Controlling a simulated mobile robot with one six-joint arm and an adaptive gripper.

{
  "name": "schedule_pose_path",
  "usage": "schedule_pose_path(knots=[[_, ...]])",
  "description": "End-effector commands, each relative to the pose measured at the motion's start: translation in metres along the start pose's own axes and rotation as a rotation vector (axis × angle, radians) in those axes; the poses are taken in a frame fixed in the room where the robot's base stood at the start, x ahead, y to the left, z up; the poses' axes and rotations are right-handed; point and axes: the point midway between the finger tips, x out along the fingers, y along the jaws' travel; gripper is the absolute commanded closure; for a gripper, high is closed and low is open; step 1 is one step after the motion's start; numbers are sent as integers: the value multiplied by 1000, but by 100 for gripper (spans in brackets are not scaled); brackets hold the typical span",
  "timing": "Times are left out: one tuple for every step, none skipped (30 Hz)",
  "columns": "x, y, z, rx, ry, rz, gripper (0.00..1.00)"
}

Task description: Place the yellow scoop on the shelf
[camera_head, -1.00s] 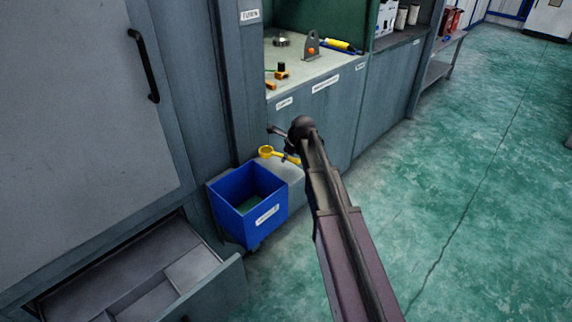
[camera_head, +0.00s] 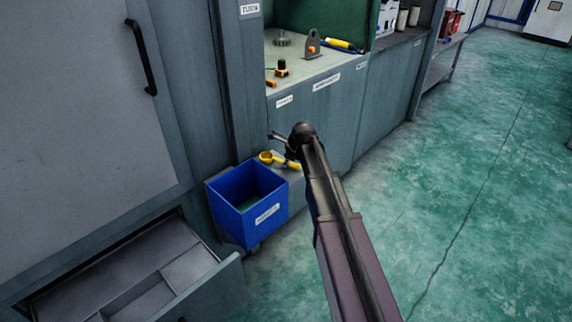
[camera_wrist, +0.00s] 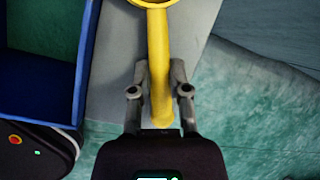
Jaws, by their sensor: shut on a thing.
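The yellow scoop (camera_head: 266,157) lies at the grey ledge beside the blue bin, with its round bowl to the left and its handle toward my gripper. In the wrist view the scoop (camera_wrist: 157,60) points away from me, its bowl cut off at the top edge. My gripper (camera_wrist: 160,88) is shut on the handle near its end, one finger on each side. In the head view my gripper (camera_head: 291,157) is small and partly hidden behind my arm. I cannot tell whether the scoop touches the ledge. Which surface is the shelf is not clear.
A blue bin (camera_head: 230,190) stands left of the scoop, close to it. An open drawer (camera_head: 150,285) juts out at lower left. The green floor at right is clear.

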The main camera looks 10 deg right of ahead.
Motion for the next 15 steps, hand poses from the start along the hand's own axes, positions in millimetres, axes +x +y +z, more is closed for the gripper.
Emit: schedule_pose_path(knots=[[0, 0, 0, 0, 0, 0, 100], [-1, 0, 0, 0, 0, 0, 100], [-1, 0, 0, 0, 0, 0, 100], [-1, 0, 0, 0, 0, 0, 100], [0, 0, 0, 0, 0, 0, 100], [0, 0, 0, 0, 0, 0, 100], [0, 0, -1, 1, 0, 0, 100], [1, 0, -1, 1, 0, 0, 100], [2, 0, -2, 1, 0, 0, 100], [3, 0, -2, 1, 0, 0, 100], [2, 0, -1, 1, 0, 0, 68], [2, 0, -1, 1, 0, 0, 56], [2, 0, -1, 1, 0, 0, 47], [2, 0, -1, 1, 0, 0, 43], [2, 0, -1, 1, 0, 0, 43]])
